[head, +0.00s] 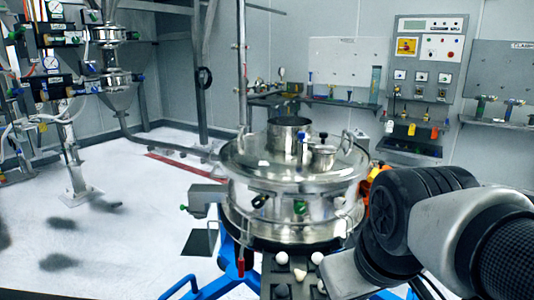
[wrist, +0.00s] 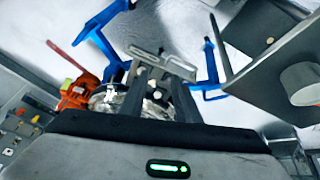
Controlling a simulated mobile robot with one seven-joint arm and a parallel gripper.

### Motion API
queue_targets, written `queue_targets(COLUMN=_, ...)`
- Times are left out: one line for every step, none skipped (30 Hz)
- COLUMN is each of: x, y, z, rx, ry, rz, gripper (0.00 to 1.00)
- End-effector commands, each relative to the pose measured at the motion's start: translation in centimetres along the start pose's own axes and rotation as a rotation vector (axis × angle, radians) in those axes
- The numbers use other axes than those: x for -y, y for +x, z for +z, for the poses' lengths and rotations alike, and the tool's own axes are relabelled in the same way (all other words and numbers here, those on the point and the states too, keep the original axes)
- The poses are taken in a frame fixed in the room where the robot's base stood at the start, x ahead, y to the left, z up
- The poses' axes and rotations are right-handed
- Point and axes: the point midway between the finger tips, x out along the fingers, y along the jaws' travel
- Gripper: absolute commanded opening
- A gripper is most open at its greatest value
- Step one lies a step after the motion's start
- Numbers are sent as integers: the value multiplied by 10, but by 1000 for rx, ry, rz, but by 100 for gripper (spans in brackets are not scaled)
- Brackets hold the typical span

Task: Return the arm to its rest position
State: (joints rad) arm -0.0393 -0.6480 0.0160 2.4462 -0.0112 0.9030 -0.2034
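My arm (head: 440,235) reaches in from the lower right of the head view, with its dark rounded joint (head: 425,205) beside the steel sifter (head: 290,190). The fingers of my gripper do not show clearly in the head view. In the wrist view my gripper (wrist: 160,80) shows two dark fingers with a gap between them, so it looks open. I see nothing clearly held between them. Shiny metal and small pale round pieces show around and behind the fingers.
The sifter stands on a blue frame (head: 228,262), with pale round pieces (head: 282,258) on a dark surface in front. An orange part (head: 376,178) sits between sifter and arm. A control panel (head: 425,65) and shelves line the back wall. The white floor at left is mostly open.

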Motion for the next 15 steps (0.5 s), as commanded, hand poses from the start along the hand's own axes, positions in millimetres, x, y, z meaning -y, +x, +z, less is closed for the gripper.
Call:
queue_targets(x=-4, y=-5, z=7, rx=-24, ry=98, rz=8, gripper=30)
queue_targets(x=-6, y=-7, z=12, rx=-34, ry=156, rz=11, gripper=30)
queue_targets(x=-8, y=-9, z=16, rx=-50, ry=233, rz=13, gripper=30)
queue_targets(x=-10, y=-11, z=21, rx=-62, ry=290, rz=15, gripper=30)
queue_targets(x=-11, y=-27, z=10, rx=-55, ry=274, rz=13, gripper=30)
queue_targets(x=-11, y=-35, z=6, rx=-52, ry=269, rz=12, gripper=30)
queue_targets(x=-12, y=-40, z=3, rx=-51, ry=267, rz=12, gripper=30)
queue_targets(x=-12, y=-46, z=1, rx=-51, ry=266, rz=12, gripper=30)
queue_targets(x=-13, y=-54, z=-3, rx=-50, ry=266, rz=12, gripper=30)
queue_targets(x=-14, y=-59, z=-5, rx=-50, ry=265, rz=12, gripper=30)
queue_targets(x=-15, y=-66, z=-8, rx=-50, ry=265, rz=12, gripper=30)
queue_targets(x=-16, y=-74, z=-12, rx=-50, ry=264, rz=11, gripper=30)
queue_targets(x=-16, y=-82, z=-16, rx=-50, ry=264, rz=12, gripper=30)
queue_targets(x=-17, y=-89, z=-19, rx=-50, ry=264, rz=11, gripper=30)
queue_targets(x=-18, y=-100, z=-24, rx=-50, ry=263, rz=11, gripper=30)
